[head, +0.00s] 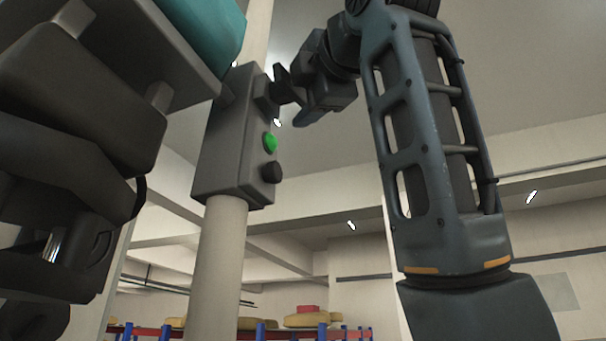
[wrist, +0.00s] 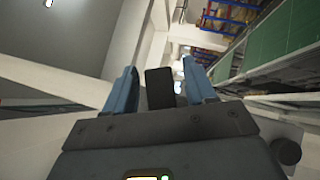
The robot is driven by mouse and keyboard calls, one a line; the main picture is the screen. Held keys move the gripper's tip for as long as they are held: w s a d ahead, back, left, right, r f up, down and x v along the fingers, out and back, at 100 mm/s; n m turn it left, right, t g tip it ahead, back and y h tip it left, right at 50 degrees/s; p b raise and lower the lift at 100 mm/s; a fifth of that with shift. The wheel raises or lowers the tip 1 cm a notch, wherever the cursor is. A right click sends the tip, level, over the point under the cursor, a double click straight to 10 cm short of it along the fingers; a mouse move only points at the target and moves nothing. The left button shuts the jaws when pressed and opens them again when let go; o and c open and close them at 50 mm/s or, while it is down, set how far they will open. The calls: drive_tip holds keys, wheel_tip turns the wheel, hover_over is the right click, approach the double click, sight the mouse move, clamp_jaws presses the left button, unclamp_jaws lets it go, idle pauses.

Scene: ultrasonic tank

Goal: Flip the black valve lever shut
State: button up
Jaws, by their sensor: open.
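A grey control box (head: 228,140) sits on a pale post in the head view. The black lever (head: 267,95) is on the upper part of its right face, above a green button (head: 270,142) and a dark knob (head: 271,172). My gripper (head: 290,94) is right beside the lever, coming from the right, with its fingers apart. In the wrist view my gripper (wrist: 160,88) shows two blue fingers, with a dark upright block (wrist: 159,88) between them that looks like the lever. There are gaps on both sides of it. The lever's exact angle is hard to tell.
A large dark machine part (head: 80,95) and a teal block (head: 208,30) are close on the left of the head view. The post (head: 217,265) stands below the box. Shelves with red and blue frames (head: 270,331) are far behind.

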drive_tip(key=shift+c, duration=0.4)
drive_tip(key=c, duration=0.9)
drive_tip(key=shift+w+f+m+g+h, duration=0.1)
drive_tip(key=shift+f+m+g+h, duration=0.5)
drive_tip(key=shift+m, duration=0.35)
drive_tip(key=shift+w+f+m+g+h, duration=0.1)
drive_tip(key=shift+f+m+g+h, duration=0.25)
drive_tip(key=shift+m+g, duration=0.5)
drive_tip(key=shift+r, duration=0.1)
drive_tip(key=o, duration=1)
drive_tip(key=shift+s+d, duration=0.1)
drive_tip(key=b+v, duration=0.2)
drive_tip(key=v, duration=0.5)
drive_tip(key=shift+s+d+b, duration=0.15)
drive_tip(key=shift+s+b, duration=0.2)
